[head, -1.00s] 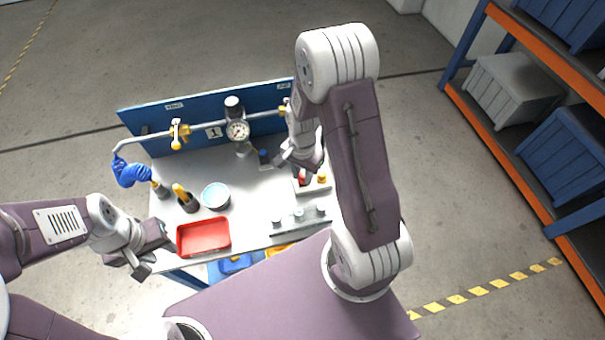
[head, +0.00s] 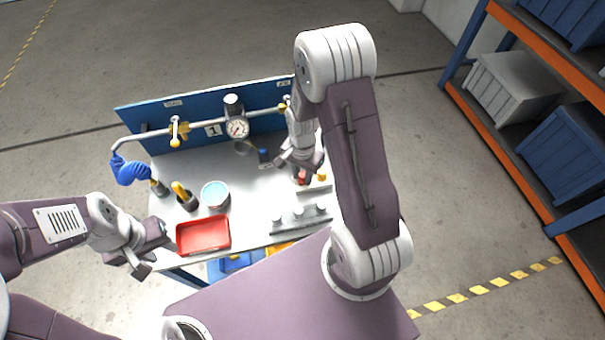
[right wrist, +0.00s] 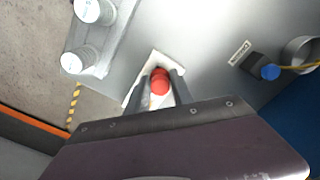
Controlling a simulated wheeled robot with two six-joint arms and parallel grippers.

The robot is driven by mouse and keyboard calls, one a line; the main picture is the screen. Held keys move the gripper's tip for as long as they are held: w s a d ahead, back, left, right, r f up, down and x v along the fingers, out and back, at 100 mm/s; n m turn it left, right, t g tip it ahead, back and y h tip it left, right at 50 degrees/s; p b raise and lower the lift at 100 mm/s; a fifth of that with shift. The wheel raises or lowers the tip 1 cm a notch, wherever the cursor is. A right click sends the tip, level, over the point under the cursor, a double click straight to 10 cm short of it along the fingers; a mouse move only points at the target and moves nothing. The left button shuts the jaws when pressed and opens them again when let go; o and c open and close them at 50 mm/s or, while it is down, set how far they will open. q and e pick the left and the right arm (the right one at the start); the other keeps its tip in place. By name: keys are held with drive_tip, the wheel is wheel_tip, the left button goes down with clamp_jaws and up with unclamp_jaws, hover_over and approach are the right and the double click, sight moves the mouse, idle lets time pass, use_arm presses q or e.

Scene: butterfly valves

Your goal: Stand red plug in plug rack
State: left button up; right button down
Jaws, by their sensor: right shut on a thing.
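The red plug (right wrist: 159,82) sits between the two fingers of my right gripper (right wrist: 161,80) in the right wrist view, and the gripper is shut on it. In the head view the plug (head: 302,177) shows just below the right gripper (head: 299,168). A small white plate (right wrist: 140,85), possibly the plug rack, lies under and around the plug; I cannot tell whether the plug touches it. A yellow-orange piece (head: 322,177) is on this plate in the head view. My left gripper (head: 155,254) is open and empty beside the bench's left front edge.
A grey rack with several white-topped cylinders (head: 300,218) stands at the bench's front right. A red tray (head: 203,236), a round tin (head: 215,194) and a yellow-handled tool (head: 182,192) are left of it. A pipe with a gauge (head: 237,128) runs along the blue back panel.

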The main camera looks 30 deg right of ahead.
drive_tip(key=shift+f, duration=0.25)
idle(0.6)
drive_tip(key=c, duration=0.6)
unclamp_jaws()
drive_tip(key=shift+o, duration=0.2)
drive_tip(key=shift+r, duration=0.1)
wheel_tip(320, 180, up, 8)
drive_tip(key=p, duration=0.6)
drive_tip(key=shift+f+p, duration=0.25)
drive_tip(key=shift+p, duration=0.15)
drive_tip(key=shift+f, duration=0.1)
